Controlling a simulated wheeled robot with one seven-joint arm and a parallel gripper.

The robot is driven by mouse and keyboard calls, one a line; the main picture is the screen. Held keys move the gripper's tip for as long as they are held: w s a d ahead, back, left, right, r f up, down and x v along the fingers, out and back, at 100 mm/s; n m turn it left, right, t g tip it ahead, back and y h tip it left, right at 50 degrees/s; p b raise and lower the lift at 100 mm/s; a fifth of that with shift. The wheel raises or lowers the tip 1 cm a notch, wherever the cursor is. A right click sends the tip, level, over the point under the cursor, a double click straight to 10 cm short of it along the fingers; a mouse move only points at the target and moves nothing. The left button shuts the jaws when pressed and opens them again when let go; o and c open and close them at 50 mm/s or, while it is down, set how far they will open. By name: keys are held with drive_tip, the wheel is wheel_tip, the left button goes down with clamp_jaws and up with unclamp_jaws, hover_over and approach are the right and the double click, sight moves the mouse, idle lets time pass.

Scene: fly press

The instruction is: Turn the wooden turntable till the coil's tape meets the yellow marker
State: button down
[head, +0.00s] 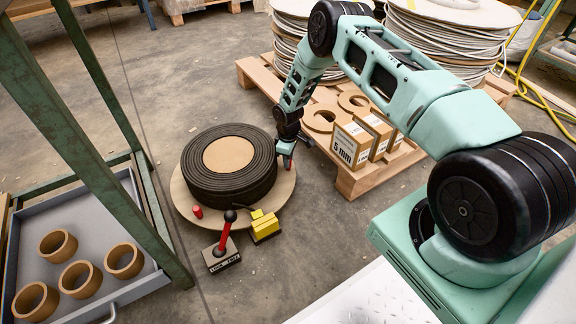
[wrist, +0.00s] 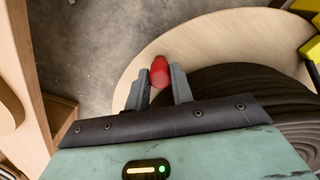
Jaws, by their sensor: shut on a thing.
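The wooden turntable (head: 282,192) is a round pale board on the floor, with the dark ribbed coil (head: 230,187) lying on it. A red peg (head: 197,211) stands at its front left. The yellow marker (head: 264,226) stands at the turntable's front edge. I cannot make out the coil's tape. My gripper (head: 287,160) is at the turntable's right rim. In the wrist view my gripper (wrist: 160,88) has its fingers on either side of another red peg (wrist: 159,70) and is shut on it. The turntable (wrist: 215,38) and coil (wrist: 235,85) also show there.
A lever (head: 225,232) with a red shaft and black knob stands in front of the turntable. A pallet (head: 352,182) with boxes (head: 352,146) and cable reels lies close to the right. A green-framed rack with a grey tray (head: 105,215) of rings stands left.

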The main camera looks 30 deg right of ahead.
drive_tip(key=shift+w+d, duration=0.2)
drive_tip(key=shift+w, duration=0.1)
drive_tip(key=c, duration=1.2)
unclamp_jaws()
wheel_tip(320, 180, up, 17)
drive_tip(key=p, duration=0.8)
drive_tip(key=shift+r, duration=0.2)
